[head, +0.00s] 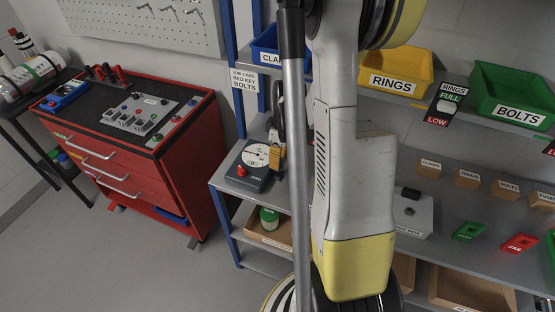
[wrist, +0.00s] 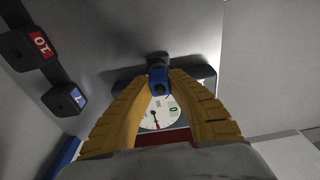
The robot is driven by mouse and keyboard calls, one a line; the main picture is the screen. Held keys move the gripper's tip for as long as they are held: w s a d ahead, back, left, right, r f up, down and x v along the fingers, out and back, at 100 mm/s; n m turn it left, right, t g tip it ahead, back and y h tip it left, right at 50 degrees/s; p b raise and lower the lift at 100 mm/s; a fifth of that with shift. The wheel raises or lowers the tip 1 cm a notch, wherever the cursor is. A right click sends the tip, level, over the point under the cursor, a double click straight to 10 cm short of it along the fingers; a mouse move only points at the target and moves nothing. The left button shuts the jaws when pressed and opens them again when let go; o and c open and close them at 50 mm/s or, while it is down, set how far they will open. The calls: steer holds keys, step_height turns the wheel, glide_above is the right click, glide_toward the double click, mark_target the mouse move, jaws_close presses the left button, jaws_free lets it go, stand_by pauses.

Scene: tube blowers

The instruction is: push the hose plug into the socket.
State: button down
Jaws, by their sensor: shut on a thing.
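In the wrist view, my gripper (wrist: 160,84) has its two yellow ribbed fingers closed on a small blue piece, which looks like the hose plug (wrist: 159,79). A dark part (wrist: 153,59) lies right beyond the plug; I cannot tell whether it is the hose or the socket, or whether the plug is in anything. A white round dial (wrist: 158,119) with a dark needle shows between the fingers. In the head view, the dark blue gauge box (head: 250,168) stands on the shelf, with a yellow finger (head: 276,156) beside it. The plug is not visible there.
In the wrist view, a black strip with a red "10" tag (wrist: 41,43) and a blue tag (wrist: 76,98) is at left. In the head view, a red tool cabinet (head: 140,187) stands left. Bins, including a blue one (head: 264,42), line the upper shelf.

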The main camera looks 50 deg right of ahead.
steer(key=shift+f+b, duration=0.3)
steer(key=shift+f, duration=0.15)
steer(key=shift+r, duration=0.1)
steer(key=shift+r+p, duration=0.8)
steer(key=shift+r, duration=0.25)
steer(key=shift+f+b, duration=1.2)
steer(key=shift+b, duration=0.25)
stand_by(1.3)
steer(key=c, duration=1.3)
jaws_free()
steer(key=shift+r, duration=0.1)
steer(key=shift+r, duration=0.1)
